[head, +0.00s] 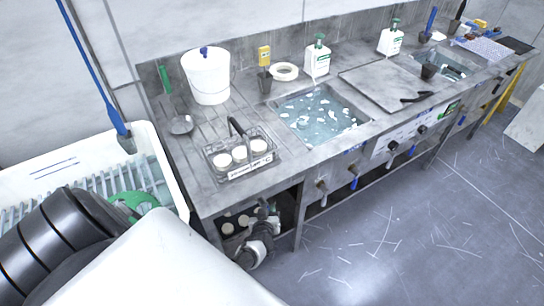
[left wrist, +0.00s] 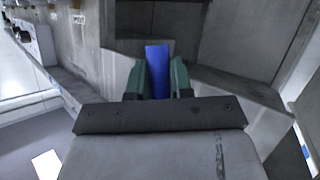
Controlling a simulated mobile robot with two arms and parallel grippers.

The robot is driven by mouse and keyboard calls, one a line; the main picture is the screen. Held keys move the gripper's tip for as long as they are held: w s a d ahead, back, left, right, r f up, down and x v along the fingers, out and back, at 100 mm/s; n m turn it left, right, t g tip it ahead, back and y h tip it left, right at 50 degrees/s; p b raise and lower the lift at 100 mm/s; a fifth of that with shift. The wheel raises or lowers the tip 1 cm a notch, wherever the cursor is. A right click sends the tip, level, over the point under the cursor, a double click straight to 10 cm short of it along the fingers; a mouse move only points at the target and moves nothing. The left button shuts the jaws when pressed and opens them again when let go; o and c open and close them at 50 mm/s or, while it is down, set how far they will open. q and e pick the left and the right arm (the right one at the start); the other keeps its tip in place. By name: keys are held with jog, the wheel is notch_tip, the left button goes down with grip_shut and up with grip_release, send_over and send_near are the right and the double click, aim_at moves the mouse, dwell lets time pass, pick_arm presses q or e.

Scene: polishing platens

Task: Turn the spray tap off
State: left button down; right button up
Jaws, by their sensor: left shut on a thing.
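I take this lever for the spray tap's handle; the tap's body and spray are hidden. My right gripper is not in view.
A white tub (head: 172,182) stands at left. The floor (head: 400,240) in front is clear.

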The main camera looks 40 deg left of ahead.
pick_arm(q)
jog(key=shift+s+a+f+m+g+p, duration=0.15)
jog(key=shift+s+m+g+p, duration=0.35)
jog(key=shift+p, duration=0.4)
jog(key=shift+s+a+r+m+g+p, duration=0.15)
jog(key=shift+s+m+g+p, duration=0.15)
jog(key=shift+g+p, duration=0.5)
jog(key=shift+f, duration=0.1)
jog(key=c, duration=1)
grip_release()
